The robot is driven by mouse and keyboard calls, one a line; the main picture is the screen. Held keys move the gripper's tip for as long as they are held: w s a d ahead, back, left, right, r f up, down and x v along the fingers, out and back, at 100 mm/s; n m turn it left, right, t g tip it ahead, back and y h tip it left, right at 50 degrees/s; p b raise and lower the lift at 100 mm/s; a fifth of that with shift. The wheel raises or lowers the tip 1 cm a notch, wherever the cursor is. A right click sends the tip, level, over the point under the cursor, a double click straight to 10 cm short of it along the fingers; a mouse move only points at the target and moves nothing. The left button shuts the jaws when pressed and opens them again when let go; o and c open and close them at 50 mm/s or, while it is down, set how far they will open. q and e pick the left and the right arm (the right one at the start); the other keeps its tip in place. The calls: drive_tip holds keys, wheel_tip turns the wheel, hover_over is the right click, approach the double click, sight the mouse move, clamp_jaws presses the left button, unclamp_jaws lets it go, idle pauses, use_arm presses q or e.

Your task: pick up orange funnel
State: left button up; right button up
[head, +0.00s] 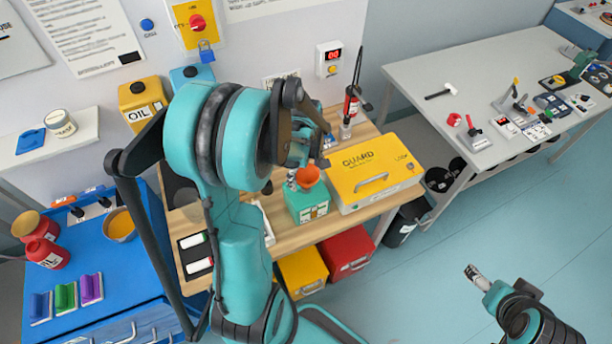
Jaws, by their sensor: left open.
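The orange funnel (308,177) sits on top of a small teal box (306,204) on the wooden bench, left of the yellow GUARD box. My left gripper (304,158) is open just above and behind the funnel, close to its rim. Whether the fingers touch the funnel is hard to tell, as the gripper is small and partly hidden by my own arm. My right gripper (478,278) is at the lower right, over the floor and far from the funnel; its fingers are too small to read.
The yellow GUARD box (374,172) stands close right of the teal box. A red-and-black tool (351,104) stands upright behind. A yellow OIL container (141,99) is at the back left. The grey table (460,80) holds several tools. The floor at the right is clear.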

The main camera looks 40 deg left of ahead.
use_arm(q)
drive_tip(key=f, duration=0.5)
drive_tip(key=shift+w+a+f+b, duration=0.15)
drive_tip(key=shift+w+f+b, duration=0.15)
drive_tip(key=shift+f+b, duration=0.1)
drive_tip(key=shift+r, duration=0.1)
drive_tip(key=shift+c, duration=0.4)
drive_tip(key=c, duration=1.1)
drive_tip(key=shift+c, duration=1.2)
